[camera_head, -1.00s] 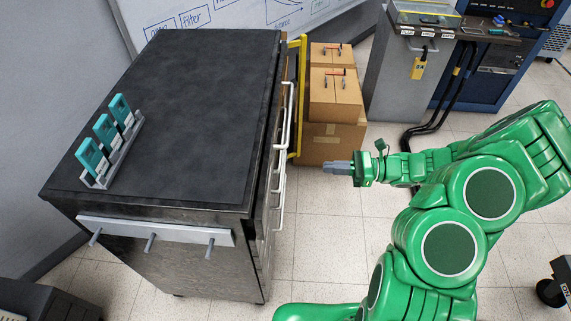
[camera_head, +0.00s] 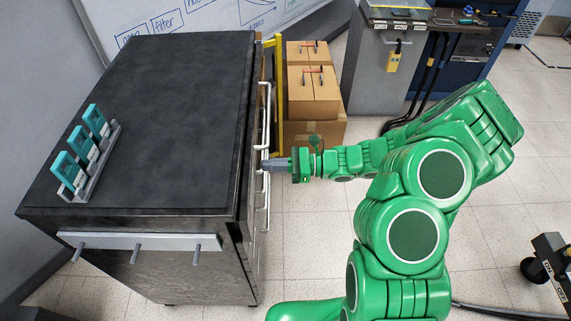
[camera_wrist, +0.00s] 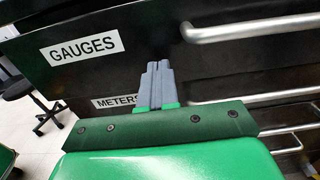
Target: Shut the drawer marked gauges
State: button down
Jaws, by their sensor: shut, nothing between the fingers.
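The drawer marked GAUGES (camera_wrist: 110,52) shows in the wrist view as a dark front with a white label at its left and a silver bar handle (camera_wrist: 250,29) at its right. My gripper (camera_wrist: 158,68) is shut and empty, its fingertips in front of the gauges drawer front, between label and handle. Whether it touches cannot be told. In the head view my gripper (camera_head: 268,164) is at the right side of the black cabinet (camera_head: 150,110), by the vertical-looking row of handles (camera_head: 264,110). How far the drawer stands out is hard to tell.
A drawer marked METERS (camera_wrist: 118,101) lies below. Cardboard boxes (camera_head: 313,95) and a yellow frame (camera_head: 279,95) stand beyond the cabinet. Teal devices in a rack (camera_head: 85,160) sit on the cabinet top.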

aim_at(254, 165)
jog(key=shift+a, duration=0.9)
jog(key=shift+a, duration=0.1)
jog(key=shift+a, duration=1.55)
jog(key=shift+r, duration=0.1)
jog(key=shift+d, duration=0.1)
jog(key=d, duration=1.4)
jog(key=shift+d, duration=0.3)
